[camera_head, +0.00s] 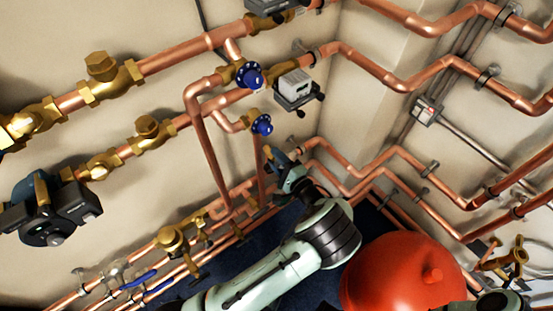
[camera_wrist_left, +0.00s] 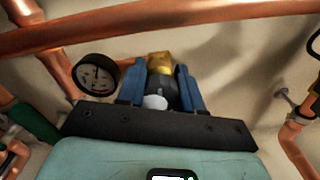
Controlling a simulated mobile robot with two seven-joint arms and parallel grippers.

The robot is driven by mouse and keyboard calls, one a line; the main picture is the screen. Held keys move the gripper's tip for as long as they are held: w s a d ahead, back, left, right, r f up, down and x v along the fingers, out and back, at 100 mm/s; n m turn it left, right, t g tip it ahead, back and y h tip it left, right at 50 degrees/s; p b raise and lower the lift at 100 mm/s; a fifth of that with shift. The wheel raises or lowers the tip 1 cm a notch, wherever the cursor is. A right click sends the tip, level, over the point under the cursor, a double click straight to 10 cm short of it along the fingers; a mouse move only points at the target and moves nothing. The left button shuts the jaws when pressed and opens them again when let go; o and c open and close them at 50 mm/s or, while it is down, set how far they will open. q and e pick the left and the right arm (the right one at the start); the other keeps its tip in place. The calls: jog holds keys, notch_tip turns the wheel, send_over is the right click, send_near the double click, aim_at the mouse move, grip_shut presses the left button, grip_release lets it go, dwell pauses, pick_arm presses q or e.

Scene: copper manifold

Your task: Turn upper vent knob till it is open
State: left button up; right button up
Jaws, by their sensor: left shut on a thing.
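In the left wrist view, the two blue fingers of my left gripper (camera_wrist_left: 160,90) are on either side of a dark knob (camera_wrist_left: 162,92) with a pale round end and are shut on it. A brass fitting (camera_wrist_left: 159,63) stands directly behind the knob. I take this to be the vent knob; no mark shows how far it is turned. In the head view my left gripper (camera_head: 280,158) is by the wall, just below a blue handwheel (camera_head: 262,124). The knob is hidden there by the gripper. My right gripper does not show.
A second blue handwheel (camera_head: 250,75) and a grey meter (camera_head: 295,87) are above the gripper. A round gauge (camera_wrist_left: 98,74) is close beside the fingers, and a copper pipe (camera_wrist_left: 150,32) crosses above them. A red tank (camera_head: 400,275) stands at the lower right.

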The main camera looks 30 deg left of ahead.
pick_arm(q)
jog(key=shift+n+b, duration=0.6)
jog(key=shift+n, duration=3)
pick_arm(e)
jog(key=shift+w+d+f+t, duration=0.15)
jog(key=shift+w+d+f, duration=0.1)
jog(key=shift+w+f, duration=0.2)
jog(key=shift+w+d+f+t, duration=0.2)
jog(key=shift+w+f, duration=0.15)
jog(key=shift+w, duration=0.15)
pick_arm(q)
jog(key=o, duration=1)
jog(key=shift+o, duration=0.2)
jog(key=shift+d, duration=0.15)
jog(key=v, duration=1.3)
jog(key=shift+p, duration=0.45)
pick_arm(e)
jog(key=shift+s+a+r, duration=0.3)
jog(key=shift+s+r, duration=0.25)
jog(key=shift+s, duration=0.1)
pick_arm(q)
jog(key=shift+s+d, duration=0.1)
